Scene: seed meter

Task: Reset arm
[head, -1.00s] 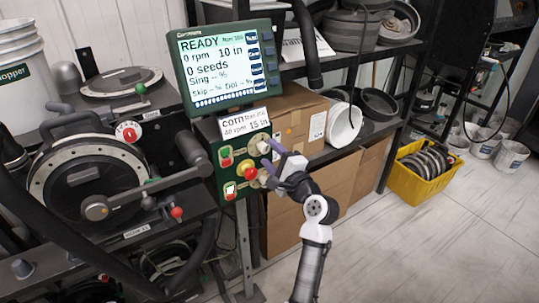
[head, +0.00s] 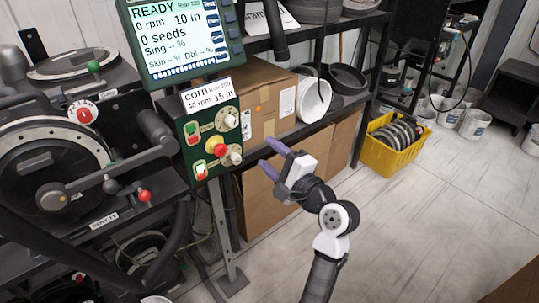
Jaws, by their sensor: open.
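My gripper (head: 272,158) is in the middle of the head view, at the end of my arm. Its two purple fingers are spread apart with nothing between them. They point up and left toward the green control panel (head: 207,166). The fingertips are to the right of the panel's knobs and appear apart from them. The panel carries a red and yellow stop button (head: 216,147), lit push buttons and round knobs, all in plain view. Above it the monitor (head: 181,40) reads READY, 0 rpm, 10 in and 0 seeds. A card (head: 206,96) reads corn, 40 rpm, 15 in.
The seed meter stand (head: 60,170) with its disc and handles fills the left. Cardboard boxes (head: 265,205) stand behind my gripper under a dark shelf. A yellow crate (head: 385,155) of discs is on the floor at the right.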

